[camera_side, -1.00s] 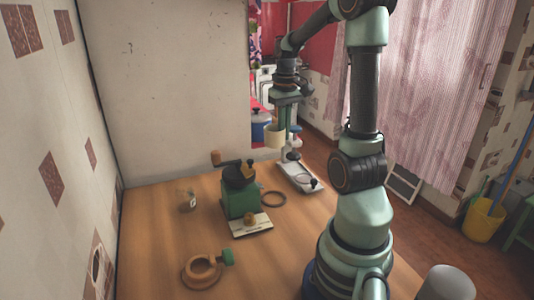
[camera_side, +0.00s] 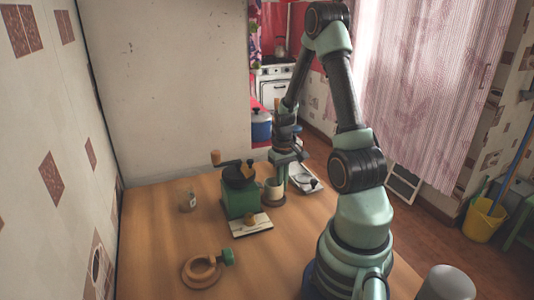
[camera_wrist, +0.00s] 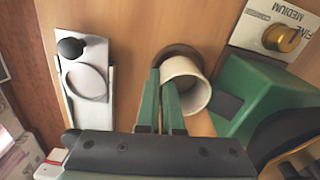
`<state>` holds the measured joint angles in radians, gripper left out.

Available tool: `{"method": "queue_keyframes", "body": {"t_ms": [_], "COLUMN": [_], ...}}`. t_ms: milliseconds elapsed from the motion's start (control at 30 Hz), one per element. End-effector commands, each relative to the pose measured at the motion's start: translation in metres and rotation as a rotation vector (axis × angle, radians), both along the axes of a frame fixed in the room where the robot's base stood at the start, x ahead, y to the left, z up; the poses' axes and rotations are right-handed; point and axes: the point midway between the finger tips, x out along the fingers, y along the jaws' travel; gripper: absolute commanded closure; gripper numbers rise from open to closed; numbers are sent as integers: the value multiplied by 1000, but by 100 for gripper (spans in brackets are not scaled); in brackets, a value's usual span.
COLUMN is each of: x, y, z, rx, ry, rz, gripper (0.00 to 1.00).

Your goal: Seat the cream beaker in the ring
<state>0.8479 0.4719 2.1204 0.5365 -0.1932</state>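The cream beaker (camera_side: 273,186) stands roughly upright beside the green grinder. It also shows in the wrist view (camera_wrist: 200,98), its open mouth towards the camera. My gripper (camera_wrist: 164,86) is shut on the beaker's wall, one finger inside the mouth and one outside. In the side view my gripper (camera_side: 283,180) is at the beaker's right side. The dark ring (camera_side: 271,203) lies flat on the counter under the beaker; part of its rim shows in the wrist view (camera_wrist: 172,51). I cannot tell whether the beaker's base rests inside it.
The green grinder (camera_side: 240,197) with a crank stands close on the left.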

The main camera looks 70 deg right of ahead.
Motion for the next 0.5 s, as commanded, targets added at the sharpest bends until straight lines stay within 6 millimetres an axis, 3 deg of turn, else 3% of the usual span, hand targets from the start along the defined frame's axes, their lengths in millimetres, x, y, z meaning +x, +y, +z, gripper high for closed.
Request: {"method": "queue_keyframes", "body": {"t_ms": [133,467,500], "x": [0,0,0], "y": [0,0,0], "z": [-13,-15,-15], "rx": [0,-1,-1], "ry": [0,-1,-1], "rz": [0,0,0], "gripper": [100,100,93]}}
